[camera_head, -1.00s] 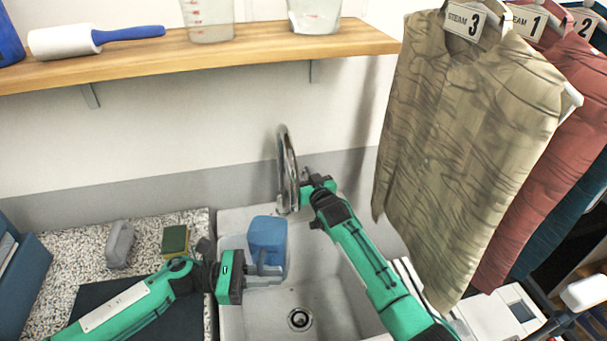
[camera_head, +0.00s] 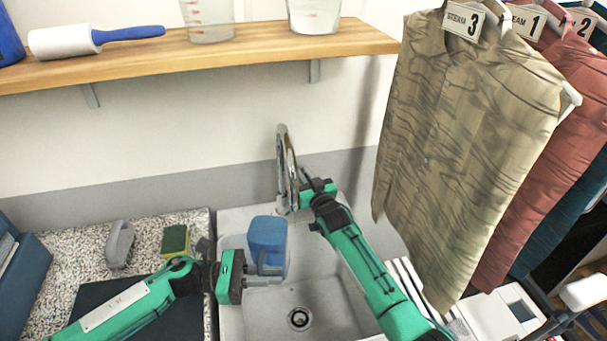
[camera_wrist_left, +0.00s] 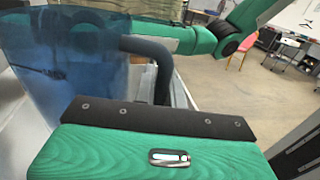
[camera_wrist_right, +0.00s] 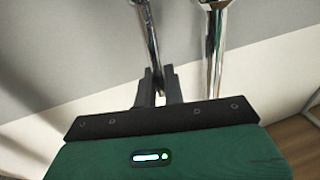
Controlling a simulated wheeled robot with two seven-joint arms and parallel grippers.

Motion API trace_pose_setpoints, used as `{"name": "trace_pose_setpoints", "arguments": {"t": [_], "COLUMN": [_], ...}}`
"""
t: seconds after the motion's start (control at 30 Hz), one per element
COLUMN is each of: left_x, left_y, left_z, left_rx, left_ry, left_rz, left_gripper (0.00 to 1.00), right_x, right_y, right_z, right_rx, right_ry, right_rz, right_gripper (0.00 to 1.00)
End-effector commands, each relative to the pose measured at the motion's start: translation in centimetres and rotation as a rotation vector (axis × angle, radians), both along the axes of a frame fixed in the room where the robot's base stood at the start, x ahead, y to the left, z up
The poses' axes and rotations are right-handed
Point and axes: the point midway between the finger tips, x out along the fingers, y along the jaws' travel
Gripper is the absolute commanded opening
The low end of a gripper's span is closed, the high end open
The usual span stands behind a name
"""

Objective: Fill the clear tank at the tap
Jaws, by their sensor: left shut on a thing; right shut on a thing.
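The clear tank (camera_head: 268,234), tinted blue, is upright in the sink basin, below and left of the tap (camera_head: 283,160). My left gripper (camera_head: 264,277) is shut on its handle, at the near side. In the left wrist view the see-through tank (camera_wrist_left: 65,65) fills the left, with its dark curved handle (camera_wrist_left: 153,62) beside it. My right gripper (camera_head: 308,190) is shut on the tap's thin chrome lever (camera_wrist_right: 151,35), right of the spout. The chrome tap column (camera_wrist_right: 214,55) stands beside the fingers in the right wrist view. I cannot make out a water stream or level.
The sink (camera_head: 300,290) has free room around its drain. A sponge (camera_head: 175,240) and a grey bottle-like object (camera_head: 120,244) are on the speckled counter at left. A wooden shelf (camera_head: 200,55) runs above. Hanging shirts (camera_head: 465,150) crowd the right side.

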Motion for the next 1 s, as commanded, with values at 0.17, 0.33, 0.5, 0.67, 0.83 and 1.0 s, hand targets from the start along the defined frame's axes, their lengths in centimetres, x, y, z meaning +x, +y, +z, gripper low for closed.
{"name": "trace_pose_setpoints", "arguments": {"t": [0.17,0.33,0.5,0.67,0.83,1.0], "left_x": [0.0,0.0,0.0,0.0,0.0,0.0], "left_y": [0.0,0.0,0.0,0.0,0.0,0.0], "left_z": [0.1,0.1,0.1,0.1,0.1,0.1], "left_rx": [-0.001,-0.001,-0.001,-0.001,-0.001,-0.001], "left_ry": [-0.001,-0.001,-0.001,-0.001,-0.001,-0.001], "left_rz": [0.000,0.000,0.000,0.000,0.000,0.000], "left_gripper": [0.00,0.00,0.00,0.00,0.00,0.00], "right_x": [-1.1,-2.0,-2.8,-3.4,-3.8,-4.0], "right_y": [-0.2,-0.4,-0.6,-0.7,-0.8,-0.8], "right_z": [-0.3,-0.5,-0.8,-1.1,-1.2,-1.3], "right_rx": [0.023,0.046,0.065,0.078,0.087,0.091], "right_ry": [-0.110,-0.224,-0.323,-0.394,-0.439,-0.456], "right_rz": [-0.001,-0.001,-0.001,-0.001,-0.002,-0.002], "right_gripper": [0.00,0.00,0.00,0.00,0.00,0.00]}}
